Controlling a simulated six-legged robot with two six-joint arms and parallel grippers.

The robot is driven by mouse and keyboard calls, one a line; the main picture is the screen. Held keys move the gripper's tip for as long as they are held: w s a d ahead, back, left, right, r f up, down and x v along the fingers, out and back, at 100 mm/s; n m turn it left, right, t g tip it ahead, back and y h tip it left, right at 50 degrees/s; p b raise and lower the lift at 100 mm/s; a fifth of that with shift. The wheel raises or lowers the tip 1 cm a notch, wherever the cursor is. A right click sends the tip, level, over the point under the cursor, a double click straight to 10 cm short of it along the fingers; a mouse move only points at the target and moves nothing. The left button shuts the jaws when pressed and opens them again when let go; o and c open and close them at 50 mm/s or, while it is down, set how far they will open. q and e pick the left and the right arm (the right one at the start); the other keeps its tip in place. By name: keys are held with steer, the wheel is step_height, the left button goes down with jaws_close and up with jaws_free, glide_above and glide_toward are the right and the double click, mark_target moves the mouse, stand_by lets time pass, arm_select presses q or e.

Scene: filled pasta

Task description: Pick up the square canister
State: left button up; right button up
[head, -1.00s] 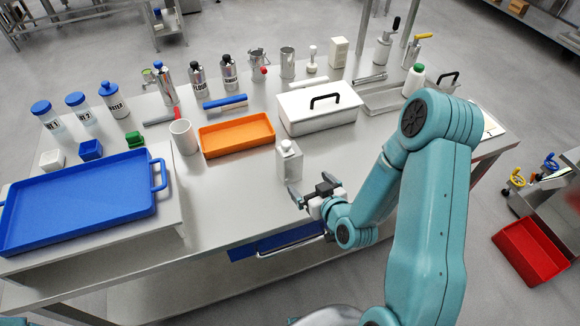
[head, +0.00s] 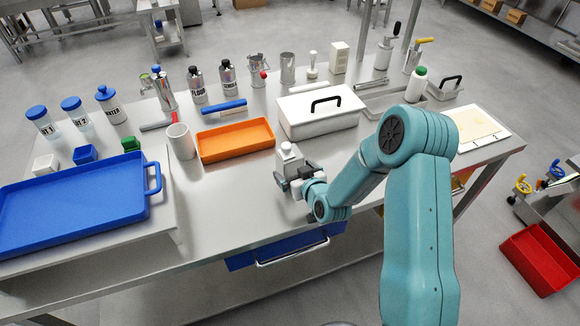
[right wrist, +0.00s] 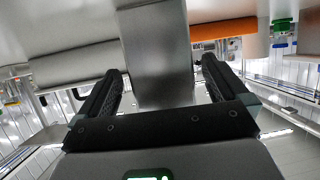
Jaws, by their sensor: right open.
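The square canister (head: 288,156) is a pale grey square container with a white cap, upright near the middle of the table. In the right wrist view the canister (right wrist: 155,50) stands as a grey block between my two black fingers. My right gripper (head: 293,179) is at the canister's lower front, with its jaws open and a finger to each side. In the right wrist view the right gripper (right wrist: 158,85) shows gaps beside the canister, so it is not clamped. The canister's lower part is partly hidden by the gripper in the head view. My left gripper is not in view.
An orange tray (head: 236,152) lies behind and left of the canister. A white box with a black handle (head: 320,122) stands behind it. A white mug (head: 180,141) and a blue tray (head: 75,222) are further left. The table in front is clear.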

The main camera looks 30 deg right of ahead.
steer(key=x, duration=0.3)
steer(key=shift+w+a+f, duration=0.1)
steer(key=shift+w+f, duration=0.05)
steer(key=shift+w, duration=0.1)
steer(key=c, duration=1.3)
